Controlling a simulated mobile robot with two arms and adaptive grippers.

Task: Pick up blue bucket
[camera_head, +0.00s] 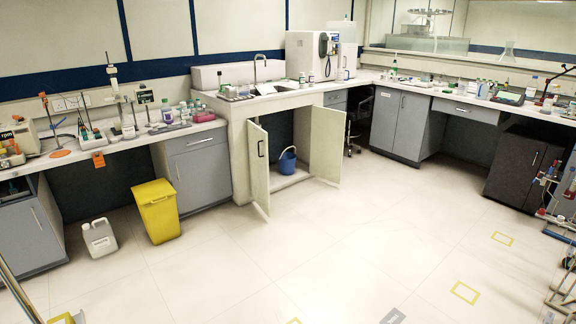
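Neither of my grippers shows in the head view.
A yellow bin (156,212) and a white jerrycan (99,238) stand on the floor at the left. Benches with lab items line the walls. A black cabinet (520,168) stands at the right. The middle floor (350,240) is clear, with a few floor markings.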

